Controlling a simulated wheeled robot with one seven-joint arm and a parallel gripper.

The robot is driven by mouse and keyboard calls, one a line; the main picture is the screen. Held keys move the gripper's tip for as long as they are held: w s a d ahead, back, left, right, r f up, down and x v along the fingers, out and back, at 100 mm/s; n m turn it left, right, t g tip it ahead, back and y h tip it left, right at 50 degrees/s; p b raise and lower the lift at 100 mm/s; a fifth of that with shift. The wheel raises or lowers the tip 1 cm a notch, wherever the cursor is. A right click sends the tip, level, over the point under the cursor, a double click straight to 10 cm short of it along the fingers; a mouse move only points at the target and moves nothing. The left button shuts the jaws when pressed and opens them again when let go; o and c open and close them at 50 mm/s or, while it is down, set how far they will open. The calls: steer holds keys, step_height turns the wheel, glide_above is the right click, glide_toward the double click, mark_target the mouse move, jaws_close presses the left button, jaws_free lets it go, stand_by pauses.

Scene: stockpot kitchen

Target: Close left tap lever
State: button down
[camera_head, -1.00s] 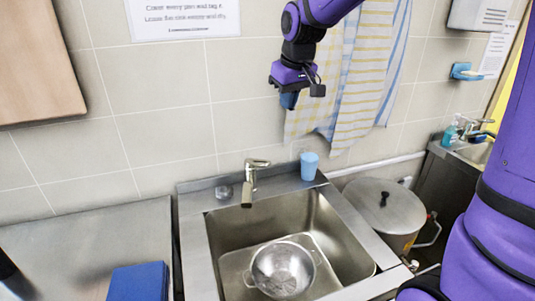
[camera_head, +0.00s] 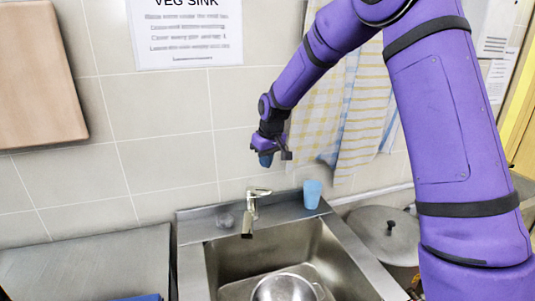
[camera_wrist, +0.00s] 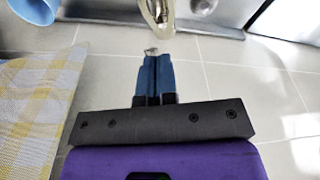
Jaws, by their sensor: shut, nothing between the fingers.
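The sink tap (camera_head: 251,212) stands on the back rim of the sink, chrome, with its spout toward the front. Its lever (camera_head: 260,191) lies on top and points right. My gripper (camera_head: 265,162) is shut and empty, pointing down above the tap and slightly to its right, apart from it in the head view. In the wrist view my blue fingers (camera_wrist: 151,58) are together. The tap's metal body (camera_wrist: 157,12) shows beyond them at the top edge. A small metallic piece shows right at the fingertips; I cannot tell whether they touch it.
A blue cup (camera_head: 312,194) stands right of the tap on the rim of the steel sink (camera_head: 325,250). A colander (camera_head: 284,288) is in the basin. Cloths (camera_head: 365,120) hang on the tiled wall right of my gripper. A lidded pot (camera_head: 385,235) stands at right.

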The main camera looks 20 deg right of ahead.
steer(key=shift+s+d+f, duration=0.1)
steer(key=shift+s+f, duration=0.1)
steer(key=shift+f, duration=1.15)
steer(key=shift+s+f, duration=0.2)
steer(key=shift+f, duration=1.1)
steer(key=shift+s+d+f, duration=0.1)
steer(key=shift+s+f, duration=0.1)
steer(key=shift+f, duration=1.15)
